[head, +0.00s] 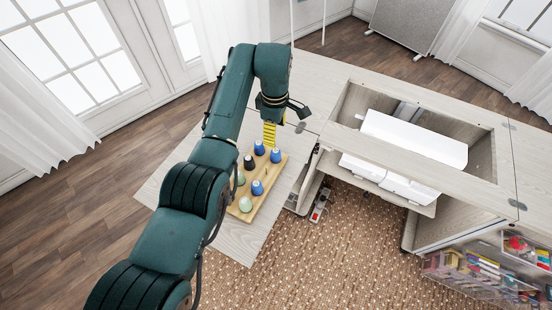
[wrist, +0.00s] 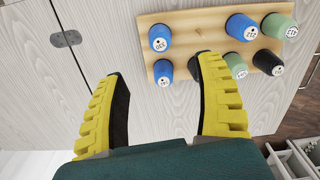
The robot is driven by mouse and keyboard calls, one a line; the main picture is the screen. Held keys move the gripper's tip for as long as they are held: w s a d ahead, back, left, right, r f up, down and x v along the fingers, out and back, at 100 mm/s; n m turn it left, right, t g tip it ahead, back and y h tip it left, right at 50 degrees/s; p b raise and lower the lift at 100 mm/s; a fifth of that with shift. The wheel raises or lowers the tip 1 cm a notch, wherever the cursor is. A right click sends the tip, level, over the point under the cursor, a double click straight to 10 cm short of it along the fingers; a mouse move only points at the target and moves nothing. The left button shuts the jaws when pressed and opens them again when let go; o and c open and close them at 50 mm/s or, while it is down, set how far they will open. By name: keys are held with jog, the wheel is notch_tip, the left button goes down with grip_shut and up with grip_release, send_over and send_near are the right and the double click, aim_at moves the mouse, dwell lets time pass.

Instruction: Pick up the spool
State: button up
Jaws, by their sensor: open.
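Several thread spools stand on a light wooden rack (head: 268,179), which also shows in the wrist view (wrist: 202,38). In the wrist view, one blue spool (wrist: 159,37) is at the rack's upper left and another blue spool (wrist: 163,70) is below it, in line with the gap between my fingers. A third blue spool (wrist: 240,27), a black spool (wrist: 268,62) and a green spool (wrist: 279,25) are farther right. My gripper (head: 269,134) is open and empty, beside the rack's far end. Its yellow fingers (wrist: 163,72) are spread wide; the right fingertip overlaps the rack's lower edge in the picture.
The rack lies on a pale wooden leaf of the sewing cabinet (head: 340,61). An open well with a white sewing machine (head: 414,138) is to the right. Clear drawers of supplies (head: 480,270) hang at the lower right. A metal hinge (wrist: 65,39) lies flat.

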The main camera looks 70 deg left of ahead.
aim_at(276, 152)
notch_tip(276, 152, down, 12)
jog(key=b, duration=0.4)
jog(key=shift+r, duration=0.25)
jog(key=c, duration=1)
